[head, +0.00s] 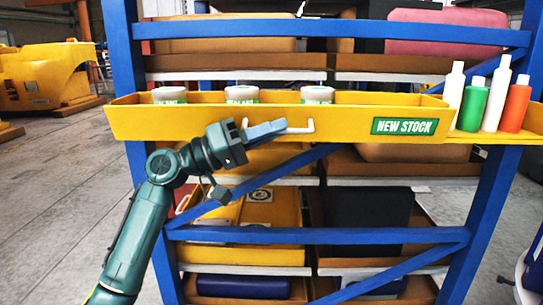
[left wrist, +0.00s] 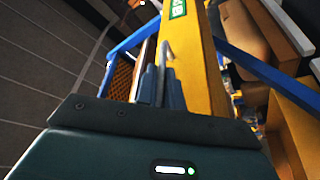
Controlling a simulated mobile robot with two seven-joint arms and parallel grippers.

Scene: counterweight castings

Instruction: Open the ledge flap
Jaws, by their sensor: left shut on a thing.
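The ledge flap (head: 170,122) is a long yellow panel along the front of the ledge on the blue rack. It stands upright and bears a green "NEW STOCK" label (head: 404,126). A pale bar handle (head: 311,127) is on its front face. My left gripper (head: 268,131) is in front of the flap, shut on the handle; its fingers hide part of the bar. In the left wrist view, the fingers (left wrist: 160,86) close around the handle (left wrist: 166,52) beside the yellow flap (left wrist: 203,75). My right gripper is not in view.
Several jars, including one (head: 241,94), stand behind the flap. White, green and orange bottles (head: 472,103) stand on the ledge at the right. The blue rack (head: 320,235) holds boxes and castings below. Grey floor (head: 60,190) is open at the left.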

